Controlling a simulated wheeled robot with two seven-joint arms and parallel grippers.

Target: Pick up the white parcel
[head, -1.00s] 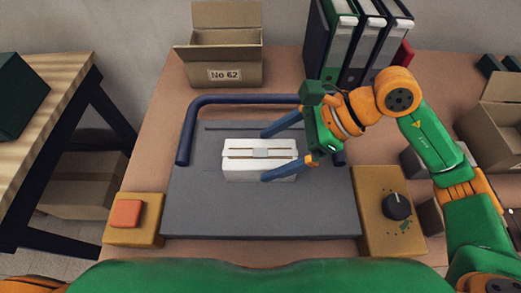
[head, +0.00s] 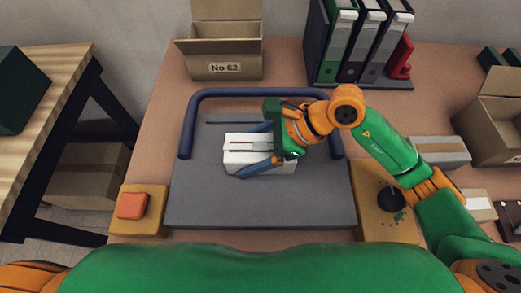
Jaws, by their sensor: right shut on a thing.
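The white parcel (head: 240,142) is a small box with a brown stripe along its top. It lies on the dark grey plate in the middle of the table. My right gripper (head: 256,150) reaches over it from the right, with one blue finger along its far side and one along its near side, shut on it. The gripper body hides the parcel's right end. My left gripper is not in view.
A blue bar (head: 262,92) arches around the back of the grey plate (head: 215,205). An orange button box (head: 132,207) is at left, a yellow dial box (head: 375,215) at right. A cardboard box (head: 226,66) and several binders (head: 360,45) stand behind.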

